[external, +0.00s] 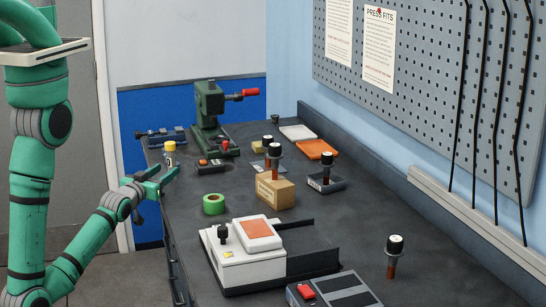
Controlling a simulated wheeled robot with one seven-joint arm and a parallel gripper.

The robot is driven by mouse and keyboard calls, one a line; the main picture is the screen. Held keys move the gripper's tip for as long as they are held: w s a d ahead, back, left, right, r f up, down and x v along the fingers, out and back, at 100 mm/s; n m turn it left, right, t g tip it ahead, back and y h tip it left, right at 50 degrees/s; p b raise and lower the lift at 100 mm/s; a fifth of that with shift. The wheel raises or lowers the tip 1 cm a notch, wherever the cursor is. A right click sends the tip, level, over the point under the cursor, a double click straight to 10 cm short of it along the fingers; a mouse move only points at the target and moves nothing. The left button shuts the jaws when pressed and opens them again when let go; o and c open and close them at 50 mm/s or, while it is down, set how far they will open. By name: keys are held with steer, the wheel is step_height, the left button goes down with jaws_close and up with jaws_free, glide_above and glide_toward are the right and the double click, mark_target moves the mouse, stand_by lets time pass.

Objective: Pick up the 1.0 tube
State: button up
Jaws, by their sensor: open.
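My gripper (165,174) is open and empty at the left edge of the dark bench, with its fingers pointing right. Several dark-capped pieces with copper-coloured lower parts stand on the bench. One (273,161) is on a cardboard box, one (327,166) is in a small dark tray, and one (394,257) stands alone at the front right. Another dark cap (267,142) shows behind the box. A small clear bottle with a yellow cap (170,148) stands just beyond my gripper. Labels are too small to read, so I cannot tell which is the 1.0 tube.
The cardboard box (275,192) stands mid-bench, with green tape (213,204) to its left. A white machine (238,268) fills the front, with a grey device (345,293) beside it. A green press (209,107) stands at the back. The right middle of the bench is clear.

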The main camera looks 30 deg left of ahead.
mark_target(166, 165)
steer(key=shift+w+a+r, duration=0.1)
steer(key=shift+w, duration=0.6)
steer(key=shift+w+a+r, duration=0.15)
steer(key=shift+w, duration=0.6)
steer(key=shift+w+a+r, duration=0.1)
steer(key=shift+w, duration=1.25)
jaws_close()
